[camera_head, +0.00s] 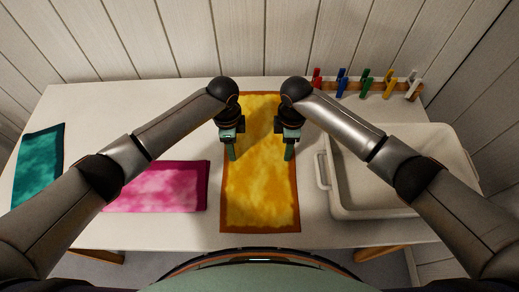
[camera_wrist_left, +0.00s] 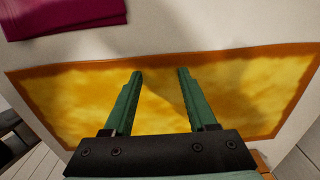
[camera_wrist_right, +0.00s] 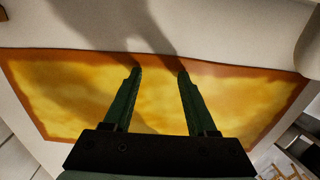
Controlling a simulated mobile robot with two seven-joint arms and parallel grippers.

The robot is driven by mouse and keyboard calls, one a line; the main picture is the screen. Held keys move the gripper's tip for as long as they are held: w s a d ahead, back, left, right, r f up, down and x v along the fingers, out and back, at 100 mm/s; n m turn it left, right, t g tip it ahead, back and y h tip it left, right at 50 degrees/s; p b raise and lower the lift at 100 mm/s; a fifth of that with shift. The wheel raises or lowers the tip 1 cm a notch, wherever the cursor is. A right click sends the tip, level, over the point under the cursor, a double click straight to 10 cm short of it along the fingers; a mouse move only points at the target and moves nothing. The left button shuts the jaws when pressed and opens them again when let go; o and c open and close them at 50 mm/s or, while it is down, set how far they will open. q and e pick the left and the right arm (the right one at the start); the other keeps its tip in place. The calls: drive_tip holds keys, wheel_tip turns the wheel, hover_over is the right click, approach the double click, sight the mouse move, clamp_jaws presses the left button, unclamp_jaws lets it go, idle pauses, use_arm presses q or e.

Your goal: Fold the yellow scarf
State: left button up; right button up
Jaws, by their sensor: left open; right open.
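The yellow scarf (camera_head: 258,185) lies flat and spread out in the middle of the table, a long rectangle with a brown-orange border. My left gripper (camera_head: 231,155) is over its left long edge and my right gripper (camera_head: 289,155) is over its right long edge. In the left wrist view the open, empty fingers (camera_wrist_left: 160,72) point across the scarf (camera_wrist_left: 75,95) toward its border. In the right wrist view the open, empty fingers (camera_wrist_right: 158,72) also lie across the scarf (camera_wrist_right: 70,95), tips near the border. I cannot tell whether the fingertips touch the cloth.
A pink cloth (camera_head: 160,188) lies left of the scarf, and a teal cloth (camera_head: 38,165) lies at the far left. A pale basin (camera_head: 333,200) stands to the right. Several coloured clips stand on a wooden rail (camera_head: 352,88) at the back right. The table (camera_head: 95,110) is bare at back left.

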use_arm(q)
drive_tip(key=shift+c, duration=0.3)
use_arm(e)
drive_tip(key=shift+c, duration=0.3)
use_arm(q)
clamp_jaws()
use_arm(e)
clamp_jaws()
idle(0.4)
